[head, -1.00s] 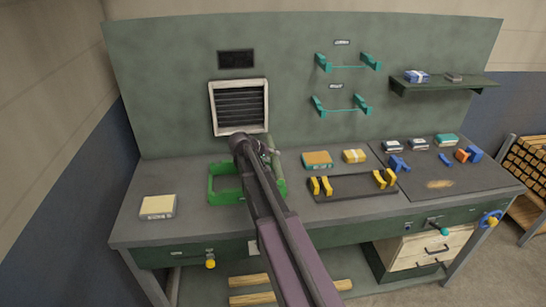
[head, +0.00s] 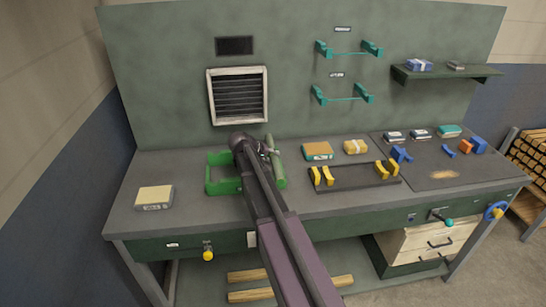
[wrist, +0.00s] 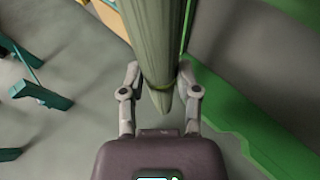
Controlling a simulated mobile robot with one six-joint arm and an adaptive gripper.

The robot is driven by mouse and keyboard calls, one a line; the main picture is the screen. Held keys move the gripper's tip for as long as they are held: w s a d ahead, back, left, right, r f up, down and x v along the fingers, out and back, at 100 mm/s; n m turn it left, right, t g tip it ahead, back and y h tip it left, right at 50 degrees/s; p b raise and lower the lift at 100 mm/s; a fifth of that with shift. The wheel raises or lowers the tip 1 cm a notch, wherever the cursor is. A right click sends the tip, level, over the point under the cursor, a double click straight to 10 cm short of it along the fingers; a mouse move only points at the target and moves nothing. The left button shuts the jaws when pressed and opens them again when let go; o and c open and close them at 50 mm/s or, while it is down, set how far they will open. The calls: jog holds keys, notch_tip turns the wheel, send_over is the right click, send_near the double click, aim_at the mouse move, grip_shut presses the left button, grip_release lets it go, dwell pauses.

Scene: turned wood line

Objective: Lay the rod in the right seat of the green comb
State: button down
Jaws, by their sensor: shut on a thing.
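The rod is a pale green, long round piece with a tapered end; it shows in the wrist view (wrist: 160,40) and in the head view (head: 277,165). My gripper (wrist: 159,80) is shut on the rod near that end. In the head view my gripper (head: 268,150) is over the right part of the green comb (head: 224,188), a bright green frame on the bench's left half. The comb's green edge also shows right of the rod in the wrist view (wrist: 235,130). I cannot tell whether rod and comb touch.
A cream-topped box (head: 154,197) lies left of the comb. An orange-topped box (head: 317,151) and a dark tray with yellow brackets (head: 352,183) lie to the right. Teal wall hooks (head: 343,93) are above. The bench between box and comb is clear.

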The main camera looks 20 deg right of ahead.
jog(key=shift+f+b, duration=0.45)
jog(key=shift+f, duration=0.2)
jog(key=shift+c, duration=1.3)
grip_release()
